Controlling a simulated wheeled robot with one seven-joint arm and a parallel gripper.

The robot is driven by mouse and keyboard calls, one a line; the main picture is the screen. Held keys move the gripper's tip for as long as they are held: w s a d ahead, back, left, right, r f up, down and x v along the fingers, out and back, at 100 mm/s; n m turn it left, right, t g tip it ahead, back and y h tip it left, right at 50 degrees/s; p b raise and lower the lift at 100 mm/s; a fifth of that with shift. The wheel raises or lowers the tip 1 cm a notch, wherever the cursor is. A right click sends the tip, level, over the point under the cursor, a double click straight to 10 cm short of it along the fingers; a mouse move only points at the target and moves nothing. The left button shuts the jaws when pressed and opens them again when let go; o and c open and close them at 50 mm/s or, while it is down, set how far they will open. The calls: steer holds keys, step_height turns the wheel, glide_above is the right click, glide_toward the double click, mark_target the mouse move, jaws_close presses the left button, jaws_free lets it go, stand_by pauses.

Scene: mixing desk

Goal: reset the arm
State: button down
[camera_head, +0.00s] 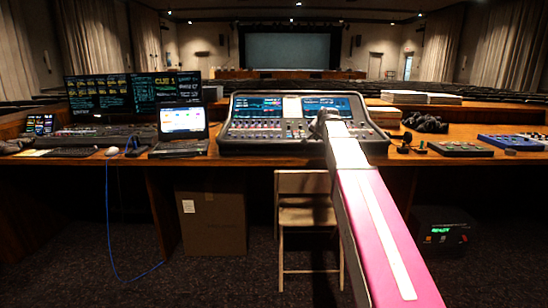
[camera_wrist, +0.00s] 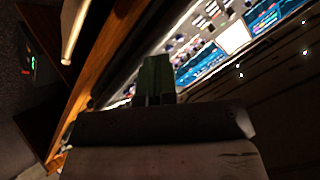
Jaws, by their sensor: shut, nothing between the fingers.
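My arm, white and pink, reaches forward from the lower right of the head view. My gripper (camera_head: 325,117) is at its far end, in front of the right part of the mixing console (camera_head: 262,132). The console has two lit screens and rows of faders, and my arm hides part of its right side. In the wrist view my gripper's fingers (camera_wrist: 155,75) are dark, shut and empty. The tilted console (camera_wrist: 215,45) shows beyond them. Whether the fingers touch the console, I cannot tell.
The wooden desk (camera_head: 440,165) carries a laptop (camera_head: 183,125) and monitors at left, a small control box (camera_head: 460,149) and blue units (camera_head: 510,142) at right. A folding chair (camera_head: 300,215) and a cardboard box (camera_head: 212,220) stand below its front edge. A blue cable (camera_head: 112,235) hangs to the floor.

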steer(key=s+f+n+g, duration=0.3)
steer(key=s+f+g, duration=0.2)
steer(key=s+f, duration=1.3)
steer(key=s+f+n+g, duration=0.4)
steer(key=s+f, duration=1.4)
steer(key=f, duration=0.5)
steer(key=shift+a+f+g+h, duration=0.25)
steer(key=shift+g+h, duration=0.15)
steer(key=shift+g, duration=0.1)
